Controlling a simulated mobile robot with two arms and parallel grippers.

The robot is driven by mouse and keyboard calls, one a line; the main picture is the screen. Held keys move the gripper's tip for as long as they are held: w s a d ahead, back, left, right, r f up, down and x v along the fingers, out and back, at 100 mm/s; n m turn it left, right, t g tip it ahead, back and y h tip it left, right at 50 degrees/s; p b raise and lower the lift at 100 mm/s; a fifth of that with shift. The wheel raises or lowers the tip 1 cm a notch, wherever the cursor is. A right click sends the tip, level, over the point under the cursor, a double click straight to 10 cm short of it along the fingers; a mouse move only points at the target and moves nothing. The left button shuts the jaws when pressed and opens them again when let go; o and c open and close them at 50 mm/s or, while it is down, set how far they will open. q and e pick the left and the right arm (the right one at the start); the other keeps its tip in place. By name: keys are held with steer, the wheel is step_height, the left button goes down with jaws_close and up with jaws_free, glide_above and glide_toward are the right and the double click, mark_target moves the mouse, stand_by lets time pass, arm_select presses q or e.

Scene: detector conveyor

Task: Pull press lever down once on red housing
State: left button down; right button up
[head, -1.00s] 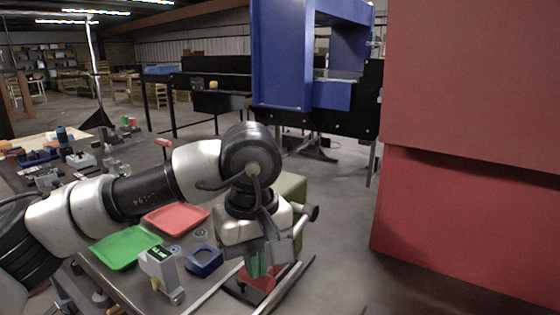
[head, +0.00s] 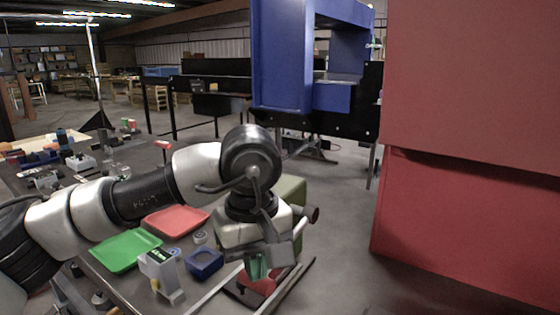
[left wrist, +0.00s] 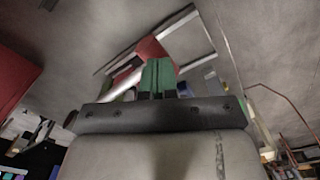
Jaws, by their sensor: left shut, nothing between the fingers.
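A red block (head: 262,286), which seems to be the red housing, stands low on a dark base below my left gripper. It also shows in the left wrist view (left wrist: 150,47), just beyond the fingertips. My left gripper (head: 257,268) has green fingers that are shut and empty, pointing down in front of the housing. The fingers also show in the left wrist view (left wrist: 158,75). The gripper hides part of the housing, and I cannot tell whether it touches it. A dark reddish round knob (head: 313,214) shows beside my wrist; I cannot tell whether it belongs to the lever. My right gripper is out of view.
The table holds a green tray (head: 124,250), a red tray (head: 173,220), a blue square ring-like part (head: 204,263) and a white device (head: 160,272). Light rails flank the housing. A large red panel (head: 460,225) stands at right. A blue frame (head: 282,55) stands behind.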

arm_select(q)
steer(key=shift+s+r+p, duration=0.1)
steer(key=shift+r+p, duration=1.25)
steer(key=shift+r, duration=0.8)
steer(key=shift+w+d+r+p, duration=0.15)
steer(key=shift+w+r+p, duration=0.1)
steer(key=shift+r+p, duration=0.75)
steer(key=shift+w+d+r+p, duration=0.1)
steer(key=shift+w+r+p, duration=0.1)
steer(key=shift+r+p, duration=0.75)
steer(key=w+d+r+p, duration=0.1)
steer(key=w+r+p, duration=0.1)
steer(key=r+p, duration=0.3)
steer(key=w+d+r+p, duration=0.1)
steer(key=w+r+p, duration=0.1)
steer(key=r+p, duration=0.4)
steer(key=shift+d+r, duration=0.35)
steer(key=shift+r, duration=0.5)
steer(key=shift+f, duration=0.1)
